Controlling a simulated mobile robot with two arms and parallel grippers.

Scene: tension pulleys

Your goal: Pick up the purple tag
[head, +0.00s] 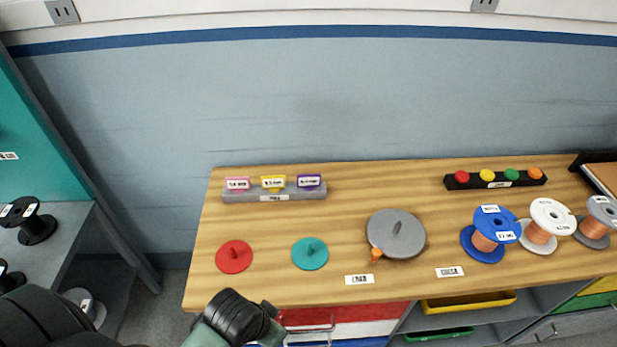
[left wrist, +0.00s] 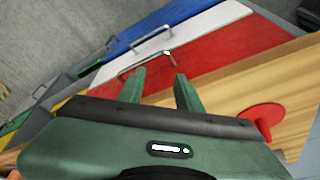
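The purple tag (head: 309,182) stands at the right end of a grey tag rack (head: 262,196) at the back left of the wooden table. A yellow tag (head: 273,183) and a pink tag (head: 237,184) stand to its left in the same rack. My left arm comes in at the bottom left of the head view, below the table's front edge. In the left wrist view, my left gripper (left wrist: 160,83) is open and empty, with its two green fingers apart in front of the red drawer front. The tags are not in the left wrist view. My right gripper is not in view.
A red disc (head: 234,257), a teal disc (head: 310,254) and a grey wheel (head: 396,234) lie on the table in front of the rack. Several wire spools (head: 490,235) and a black button bar (head: 495,179) are at the right. Drawers (head: 350,316) are below the front edge.

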